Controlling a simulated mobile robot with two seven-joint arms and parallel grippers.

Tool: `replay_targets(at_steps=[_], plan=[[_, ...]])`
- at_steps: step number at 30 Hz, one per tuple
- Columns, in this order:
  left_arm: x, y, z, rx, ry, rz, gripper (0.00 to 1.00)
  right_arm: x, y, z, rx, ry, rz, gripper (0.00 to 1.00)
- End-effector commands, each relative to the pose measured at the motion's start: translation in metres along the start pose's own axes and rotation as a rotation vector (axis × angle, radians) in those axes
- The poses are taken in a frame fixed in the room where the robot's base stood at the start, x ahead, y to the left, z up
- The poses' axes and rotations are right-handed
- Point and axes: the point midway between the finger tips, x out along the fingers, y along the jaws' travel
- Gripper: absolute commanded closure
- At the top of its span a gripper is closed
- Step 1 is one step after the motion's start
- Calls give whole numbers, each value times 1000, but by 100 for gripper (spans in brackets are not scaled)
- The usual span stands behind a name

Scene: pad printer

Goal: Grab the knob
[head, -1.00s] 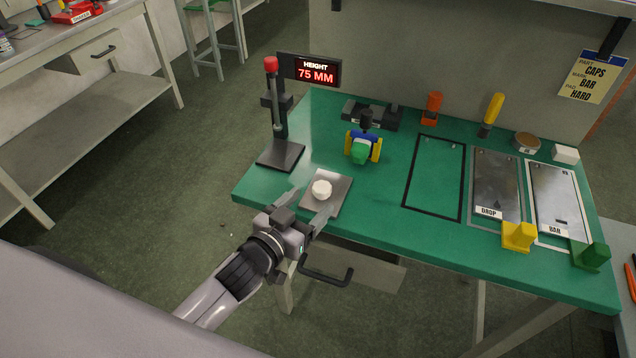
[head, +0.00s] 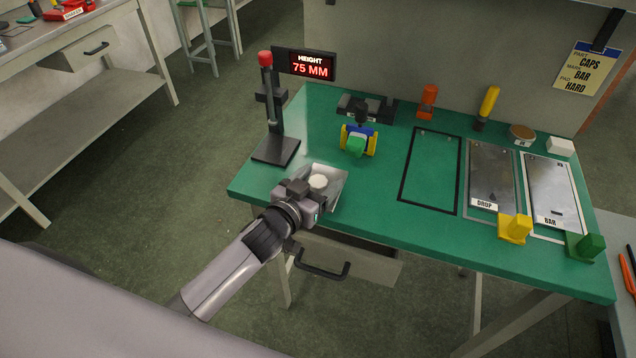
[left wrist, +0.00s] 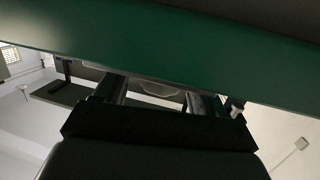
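A white, round knob (head: 318,181) sits on a small grey metal plate (head: 326,171) at the table's front left edge. My left gripper (head: 322,190) is at the plate, its fingers apart and reaching to either side of the knob. In the left wrist view the two fingers (left wrist: 155,100) stand apart, with a pale rounded shape between them. I cannot tell whether either finger touches the knob. The gripper body hides part of the plate. My right gripper is not in view.
A height stand with a red top (head: 265,59) stands left of the plate, beside a "75 MM" display (head: 305,65). A blue, yellow and green fixture (head: 358,140) is behind the plate. A drawer handle (head: 322,270) is below the table edge. The outlined black rectangle (head: 402,190) is empty.

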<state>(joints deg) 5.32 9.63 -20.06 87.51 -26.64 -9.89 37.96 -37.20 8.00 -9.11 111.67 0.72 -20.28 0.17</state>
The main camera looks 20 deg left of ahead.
Motion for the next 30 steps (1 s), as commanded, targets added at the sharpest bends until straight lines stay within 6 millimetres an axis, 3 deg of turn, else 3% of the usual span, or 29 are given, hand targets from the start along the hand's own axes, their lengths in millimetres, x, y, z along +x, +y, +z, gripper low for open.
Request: replay_targets(at_steps=[1, 4, 5, 20, 26, 30], plan=[[0, 0, 0, 0, 0, 0, 47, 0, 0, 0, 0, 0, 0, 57], [0, 0, 0, 0, 0, 0, 80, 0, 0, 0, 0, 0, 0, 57], [0, 0, 0, 0, 0, 0, 82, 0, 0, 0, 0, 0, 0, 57], [-1, 0, -9, 1, 1, -1, 82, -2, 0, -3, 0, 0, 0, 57], [-6, -1, -42, 2, 4, 0, 82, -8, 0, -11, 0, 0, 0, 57], [-12, -1, -79, 2, 6, 0, 82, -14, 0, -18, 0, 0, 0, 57]])
